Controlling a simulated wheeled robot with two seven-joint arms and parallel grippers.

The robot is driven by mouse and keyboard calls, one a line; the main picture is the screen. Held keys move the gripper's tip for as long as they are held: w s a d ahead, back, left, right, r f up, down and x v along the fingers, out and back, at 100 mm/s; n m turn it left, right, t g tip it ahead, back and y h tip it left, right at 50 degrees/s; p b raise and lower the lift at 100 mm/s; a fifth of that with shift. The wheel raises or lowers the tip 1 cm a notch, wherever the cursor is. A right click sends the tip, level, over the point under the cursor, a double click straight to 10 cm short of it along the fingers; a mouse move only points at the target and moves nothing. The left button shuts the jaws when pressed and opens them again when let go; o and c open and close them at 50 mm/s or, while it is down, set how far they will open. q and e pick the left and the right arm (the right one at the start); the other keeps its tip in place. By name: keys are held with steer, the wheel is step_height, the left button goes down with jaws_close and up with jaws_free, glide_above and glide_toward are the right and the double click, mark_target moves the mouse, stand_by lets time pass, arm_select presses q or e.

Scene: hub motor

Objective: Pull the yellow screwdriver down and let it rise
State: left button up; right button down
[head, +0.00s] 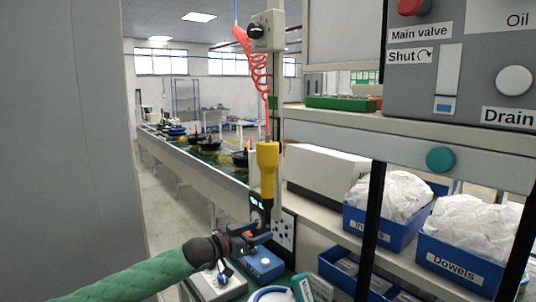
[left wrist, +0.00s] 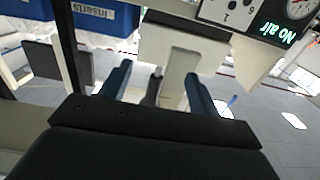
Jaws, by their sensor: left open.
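The yellow screwdriver (head: 268,163) hangs upright from a red coiled hose, with its dark lower part pointing down. My left gripper (head: 262,230) is open at the lower end of the screwdriver in the head view. In the left wrist view its two blue-grey fingers (left wrist: 158,84) stand apart, with a thin dark upright piece (left wrist: 153,88) showing between them. That piece may be the screwdriver's lower end; I cannot tell whether a finger touches it. My right gripper is not in view.
Blue bins of bagged parts (head: 466,270) stand at the right. A blue box (head: 263,264) sits on the bench below my left gripper. A gauge panel reading "No air" (left wrist: 277,28) shows in the left wrist view. A conveyor (head: 190,160) runs off behind.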

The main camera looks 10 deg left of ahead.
arm_select(q)
steer(key=v, duration=0.7)
steer(key=shift+r, duration=0.3)
